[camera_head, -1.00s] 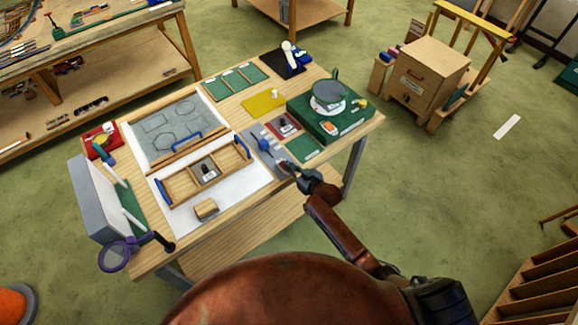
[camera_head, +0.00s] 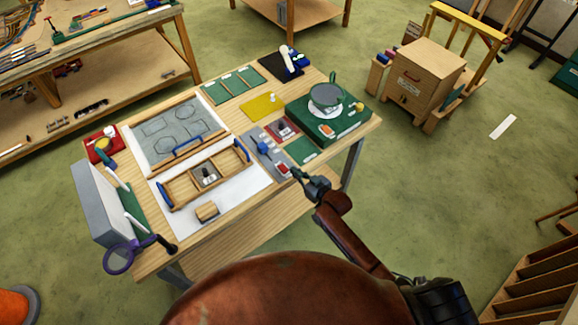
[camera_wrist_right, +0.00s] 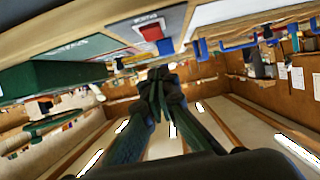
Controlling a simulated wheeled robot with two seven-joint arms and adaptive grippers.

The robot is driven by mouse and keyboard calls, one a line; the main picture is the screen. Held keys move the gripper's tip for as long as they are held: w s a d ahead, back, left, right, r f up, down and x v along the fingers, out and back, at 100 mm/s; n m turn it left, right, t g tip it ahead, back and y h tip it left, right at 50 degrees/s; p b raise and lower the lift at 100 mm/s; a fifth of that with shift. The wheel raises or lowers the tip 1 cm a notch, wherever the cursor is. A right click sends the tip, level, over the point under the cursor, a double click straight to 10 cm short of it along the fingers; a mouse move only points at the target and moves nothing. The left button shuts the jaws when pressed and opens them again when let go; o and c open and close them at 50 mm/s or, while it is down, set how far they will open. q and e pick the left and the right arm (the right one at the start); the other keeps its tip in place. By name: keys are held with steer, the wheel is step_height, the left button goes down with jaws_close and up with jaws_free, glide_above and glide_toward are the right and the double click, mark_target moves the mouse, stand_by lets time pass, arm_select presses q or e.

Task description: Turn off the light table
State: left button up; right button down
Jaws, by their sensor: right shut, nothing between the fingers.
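The white light table sheet (camera_head: 240,193) lies on the wooden workbench, with a wooden frame with blue handles (camera_head: 190,184) on it. A grey plate (camera_head: 271,160) to its right carries a blue lever-like part (camera_head: 263,147) and a small red part (camera_head: 284,169) near the front edge. In the right wrist view a red square part (camera_wrist_right: 151,32) shows on the grey plate. My right gripper (camera_head: 296,173) is shut and empty, just off the bench's front edge beside the red part, apart from it. It also shows in the wrist view (camera_wrist_right: 160,76). My left gripper is not in view.
A green box with a round grey dish (camera_head: 327,96) stands at the bench's right end. A purple ring magnifier (camera_head: 118,258) sticks out at the front left corner. A wooden cabinet (camera_head: 421,78) stands on the floor at right. The floor right of the bench is open.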

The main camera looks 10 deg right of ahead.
steer(key=shift+s+d+r+b, duration=0.15)
steer(key=shift+s+d, duration=0.2)
steer(key=shift+s, duration=0.45)
steer(key=shift+s+d+b, duration=0.1)
steer(key=shift+s+d, duration=0.3)
steer(key=shift+s, duration=0.4)
steer(key=shift+s+d+r+b, duration=0.15)
steer(key=shift+s+d, duration=0.2)
steer(key=shift+s, duration=0.45)
steer(key=shift+f, duration=0.2)
